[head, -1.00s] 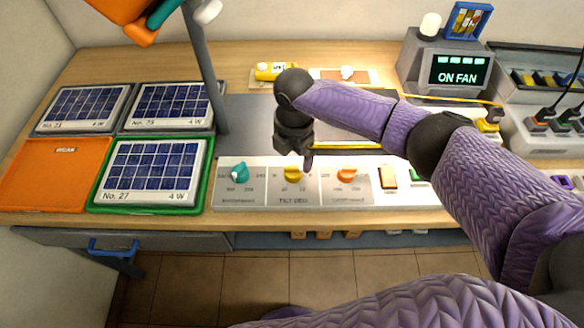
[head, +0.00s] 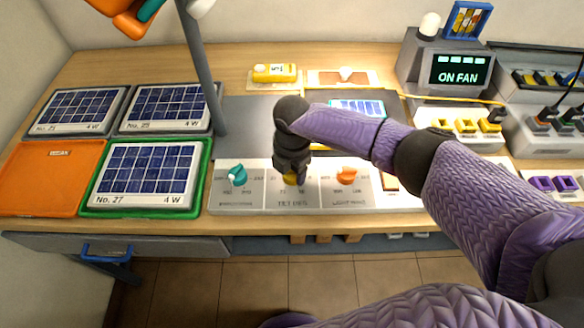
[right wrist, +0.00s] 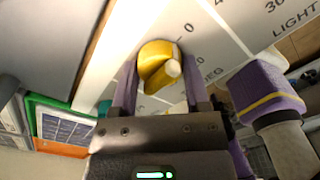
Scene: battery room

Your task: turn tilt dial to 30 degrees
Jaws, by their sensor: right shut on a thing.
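The yellow tilt dial (head: 290,179) sits in the middle of the pale control panel (head: 330,206) at the bench's front edge. A few scale marks and the letters "DEG" show beside the knob. Which mark the dial points to cannot be read. My left gripper is not in view.
A teal knob (head: 237,175) and an orange knob (head: 346,175) flank the dial closely. A small solar panel in a green frame (head: 206,165) lies to the left. A grey lamp post (head: 203,75) stands behind. A screen (head: 460,69) reads "ON FAN".

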